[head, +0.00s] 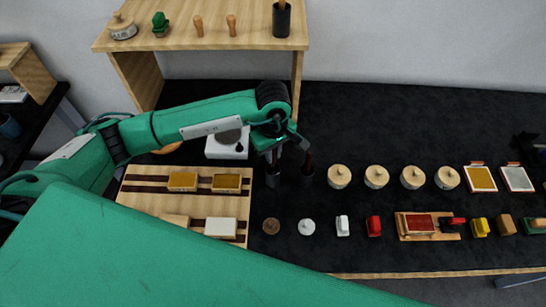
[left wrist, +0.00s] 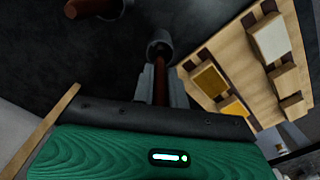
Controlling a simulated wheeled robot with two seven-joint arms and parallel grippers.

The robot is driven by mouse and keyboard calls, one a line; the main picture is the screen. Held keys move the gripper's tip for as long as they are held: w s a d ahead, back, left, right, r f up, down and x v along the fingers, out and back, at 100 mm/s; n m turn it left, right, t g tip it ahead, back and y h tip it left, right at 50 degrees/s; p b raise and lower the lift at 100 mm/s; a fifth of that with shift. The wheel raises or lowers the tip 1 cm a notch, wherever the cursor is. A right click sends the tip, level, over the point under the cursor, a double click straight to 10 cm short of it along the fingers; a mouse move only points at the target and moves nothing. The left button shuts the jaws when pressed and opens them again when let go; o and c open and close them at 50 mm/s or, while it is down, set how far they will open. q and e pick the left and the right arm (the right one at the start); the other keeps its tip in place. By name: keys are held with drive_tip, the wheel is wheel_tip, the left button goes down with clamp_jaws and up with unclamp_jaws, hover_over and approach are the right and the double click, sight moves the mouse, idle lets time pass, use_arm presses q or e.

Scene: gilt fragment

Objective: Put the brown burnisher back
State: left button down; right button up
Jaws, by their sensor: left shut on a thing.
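My left gripper (head: 273,148) points down over a small dark cup (head: 272,178) in the head view and is shut on the brown burnisher (head: 274,158). In the left wrist view, the burnisher (left wrist: 160,78) runs from between the fingers (left wrist: 161,92) to the mouth of the dark cup (left wrist: 160,46). Its far end is hidden there; I cannot tell how deep it sits. A second dark cup (head: 307,178) just to the right holds another brown-handled tool (head: 309,160). My right gripper is not in view.
A wooden board (head: 145,202) with yellow and white blocks lies left of the cups. Several round wooden-lidded pots (head: 339,176) stand to the right. A white device (head: 226,145) stands behind the board, and a raised wooden shelf (head: 200,38) is at the back.

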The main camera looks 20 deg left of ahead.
sight(273, 170)
use_arm(q)
wheel_tip(273, 170, down, 4)
drive_tip(key=shift+r+p, duration=0.1)
drive_tip(key=shift+p, duration=0.5)
drive_tip(key=shift+f+b, duration=0.25)
drive_tip(key=shift+b, duration=0.1)
drive_tip(key=c, duration=1.5)
unclamp_jaws()
drive_tip(key=shift+r, duration=0.1)
drive_tip(key=shift+o, duration=0.5)
drive_tip(key=shift+r+p, duration=0.25)
drive_tip(key=shift+p, duration=0.15)
wheel_tip(273, 170, up, 11)
drive_tip(key=b, duration=0.5)
drive_tip(key=shift+f, duration=0.1)
drive_tip(key=shift+r, duration=0.5)
